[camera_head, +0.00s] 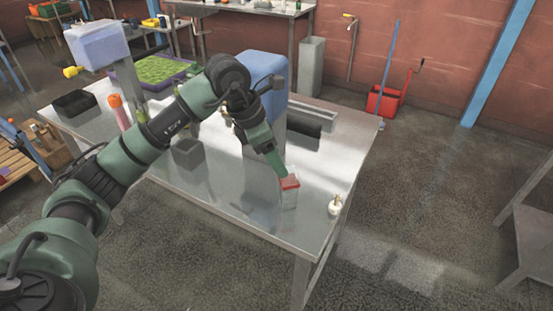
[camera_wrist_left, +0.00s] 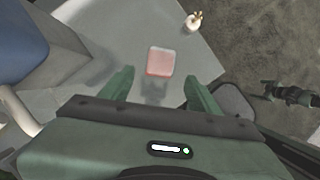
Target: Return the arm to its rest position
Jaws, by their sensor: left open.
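My left arm reaches in from the left in the head view, over the metal table (camera_head: 235,195). My left gripper (camera_head: 281,169) is open, its green fingers pointing down toward a clear container with a red lid (camera_head: 290,183). In the left wrist view the two fingers of the gripper (camera_wrist_left: 158,90) stand wide apart with nothing between them. The red-lidded container (camera_wrist_left: 160,62) shows just beyond the fingertips there, standing apart on the table. My right gripper does not show in the head view.
A blue machine (camera_head: 263,72) stands behind my left arm. A small white bottle (camera_head: 335,205) stands near the table's right edge. A grey open box (camera_head: 187,153), an orange-topped bottle (camera_head: 118,112) and a black tray (camera_head: 75,103) are on the left. The table's front middle is clear.

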